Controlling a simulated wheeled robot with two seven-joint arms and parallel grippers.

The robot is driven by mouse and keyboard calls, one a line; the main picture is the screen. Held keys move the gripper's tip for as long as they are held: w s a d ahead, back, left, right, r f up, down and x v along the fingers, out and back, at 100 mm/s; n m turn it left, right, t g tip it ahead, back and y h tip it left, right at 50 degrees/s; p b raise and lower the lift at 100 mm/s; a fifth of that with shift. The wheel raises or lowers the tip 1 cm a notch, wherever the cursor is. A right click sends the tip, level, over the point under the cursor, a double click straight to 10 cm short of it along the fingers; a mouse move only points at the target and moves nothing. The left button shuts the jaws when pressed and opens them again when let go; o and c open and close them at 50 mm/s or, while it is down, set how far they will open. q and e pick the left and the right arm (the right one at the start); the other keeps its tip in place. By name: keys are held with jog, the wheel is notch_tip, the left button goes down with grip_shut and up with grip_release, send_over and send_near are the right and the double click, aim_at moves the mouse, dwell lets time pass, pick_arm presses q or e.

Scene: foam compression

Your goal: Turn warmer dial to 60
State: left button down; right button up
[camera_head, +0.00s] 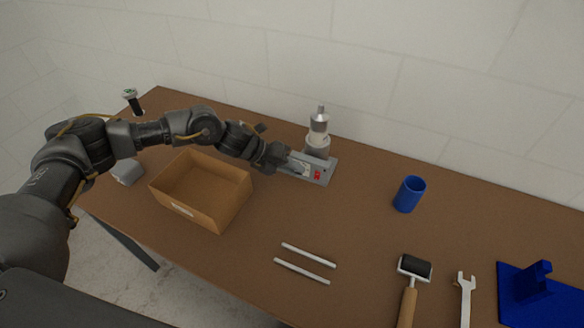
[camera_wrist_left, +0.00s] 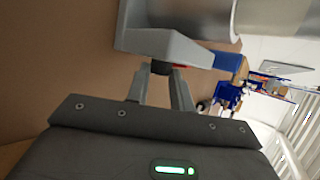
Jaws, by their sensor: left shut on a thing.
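The warmer (camera_head: 318,143) is a silver bottle-like unit on a grey base (camera_head: 327,172) with a red switch (camera_head: 317,175) at its front. It stands near the back edge of the table. My left gripper (camera_head: 291,165) reaches it from the left at the base's front. In the left wrist view my left gripper (camera_wrist_left: 163,88) is shut on a small black dial (camera_wrist_left: 161,68) on the edge of the grey base (camera_wrist_left: 175,45). The dial's markings cannot be read. My right gripper is in neither view.
An open cardboard box (camera_head: 232,207) stands below my left arm. Two white rods (camera_head: 305,263), a blue cup (camera_head: 409,194), a roller (camera_head: 414,267), a wrench (camera_head: 466,295) and a blue stand (camera_head: 535,290) lie to the front and right.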

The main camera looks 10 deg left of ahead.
pick_arm(q)
jog(key=shift+r, duration=0.15)
jog(key=shift+d+r+y+p, duration=0.2)
jog(key=shift+y+p, duration=0.3)
jog(key=shift+y, duration=0.3)
jog(key=y+p, duration=0.1)
jog(key=m+y, duration=0.1)
jog(key=y, duration=0.1)
jog(key=shift+d+r+t+p, duration=0.2)
jog(key=shift+d+t+p, duration=0.1)
jog(key=shift+d+p, duration=0.1)
jog(key=y, duration=0.1)
jog(key=y+p, duration=0.1)
jog(key=y, duration=0.1)
jog(key=shift+s+d+m+t+p, duration=0.1)
jog(key=shift+d+m+t+p, duration=0.2)
jog(key=shift+m+p, duration=0.1)
jog(key=shift+d+f+m+t+y+p, duration=0.15)
jog(key=shift+y+p, duration=0.25)
jog(key=shift+y, duration=0.4)
jog(key=shift+r+m+t+y+p, duration=0.15)
jog(key=shift+y+p, duration=0.25)
jog(key=shift+y, duration=0.4)
jog(key=shift+f, duration=0.2)
jog(key=shift+s, duration=0.1)
jog(key=c, duration=1.2)
grip_release()
